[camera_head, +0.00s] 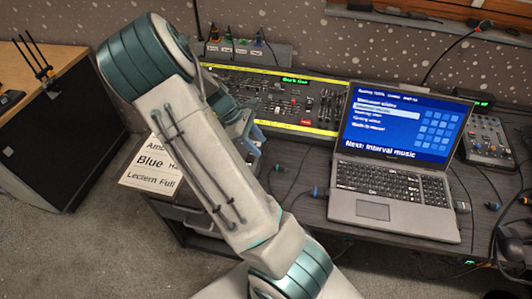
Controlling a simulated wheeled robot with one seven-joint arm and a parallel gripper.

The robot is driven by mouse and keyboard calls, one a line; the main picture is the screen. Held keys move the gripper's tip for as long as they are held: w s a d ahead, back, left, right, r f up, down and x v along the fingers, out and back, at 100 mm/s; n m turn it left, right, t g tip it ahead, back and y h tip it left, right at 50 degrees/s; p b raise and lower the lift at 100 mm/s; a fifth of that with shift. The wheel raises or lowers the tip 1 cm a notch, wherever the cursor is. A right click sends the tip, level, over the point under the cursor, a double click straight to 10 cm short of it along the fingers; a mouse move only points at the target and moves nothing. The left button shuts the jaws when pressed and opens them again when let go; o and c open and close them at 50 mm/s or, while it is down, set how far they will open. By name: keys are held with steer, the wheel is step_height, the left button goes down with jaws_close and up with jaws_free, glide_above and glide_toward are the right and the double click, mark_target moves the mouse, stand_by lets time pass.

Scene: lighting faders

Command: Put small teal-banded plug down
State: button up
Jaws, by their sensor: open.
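My gripper (250,143) is open over the desk, left of the laptop and in front of the lighting console. My own arm link covers much of it, and its fingertips do not show clearly. I cannot make out the small teal-banded plug for certain. A dark plug with a blue band (316,192) lies on the desk at the laptop's left edge. Another small plug or cable end (280,168) lies nearer my gripper, and its band colour is too small to tell.
The lighting console (325,103) stands at the back, with an open laptop (395,150) to its right. A small mixer (487,137) and cables crowd the right side. A label card (150,170) shows left of my arm. A black speaker-like cabinet (45,140) stands at far left.

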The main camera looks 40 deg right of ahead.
steer(key=shift+v, duration=0.85)
steer(key=shift+a+r, duration=0.25)
steer(key=s+a+r+m+t+y, duration=0.4)
steer(key=s+a+r+m+t, duration=0.4)
steer(key=s+a+r, duration=0.6)
steer(key=a, duration=0.3)
steer(key=shift+r, duration=0.25)
steer(key=shift+a, duration=0.1)
steer(key=shift+c, duration=0.5)
steer(key=shift+d, duration=0.2)
